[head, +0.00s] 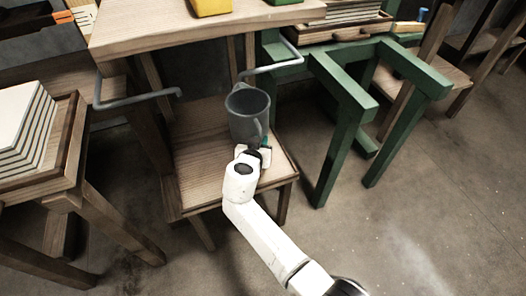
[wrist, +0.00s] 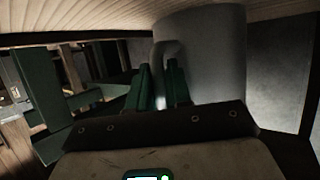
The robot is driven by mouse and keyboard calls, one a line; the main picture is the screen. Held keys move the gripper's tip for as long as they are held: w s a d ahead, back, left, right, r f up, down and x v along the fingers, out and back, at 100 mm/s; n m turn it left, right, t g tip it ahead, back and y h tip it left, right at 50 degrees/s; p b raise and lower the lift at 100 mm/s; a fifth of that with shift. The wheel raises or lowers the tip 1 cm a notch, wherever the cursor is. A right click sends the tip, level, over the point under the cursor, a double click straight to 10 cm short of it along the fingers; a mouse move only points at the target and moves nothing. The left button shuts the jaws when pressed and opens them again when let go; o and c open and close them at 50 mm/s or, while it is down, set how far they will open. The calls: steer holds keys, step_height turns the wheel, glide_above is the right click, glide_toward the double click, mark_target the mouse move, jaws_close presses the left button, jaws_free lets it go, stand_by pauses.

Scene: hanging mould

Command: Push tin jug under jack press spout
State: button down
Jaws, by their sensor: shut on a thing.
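The tin jug (head: 246,108) is dark grey, open-topped and upright on a low wooden shelf (head: 200,150). Its handle faces my arm. My gripper (head: 263,145) is at the handle, on the near side of the jug. In the wrist view the jug (wrist: 208,50) fills the upper middle, and the green fingers of my gripper (wrist: 161,85) are closed around its handle (wrist: 166,52). The lower part of the handle is hidden by the fingers and the gripper body. I cannot make out a press spout in either view.
A green frame (head: 345,120) stands close on the right. A stool with stacked slabs (head: 25,125) is at left.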

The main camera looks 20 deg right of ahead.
mark_target(255, 133)
steer(key=shift+w+f+b, duration=0.2)
steer(key=shift+w+b, duration=1.85)
steer(key=shift+w, duration=0.05)
steer(key=shift+w+r+b, duration=0.15)
steer(key=shift+w+b, duration=0.3)
steer(key=shift+w, duration=0.15)
steer(key=c, duration=1)
jaws_free()
steer(key=shift+s+a+r, duration=0.1)
steer(key=p+v, duration=0.4)
steer(key=v, duration=0.6)
steer(key=shift+s+a, duration=0.15)
steer(key=shift+s, duration=0.05)
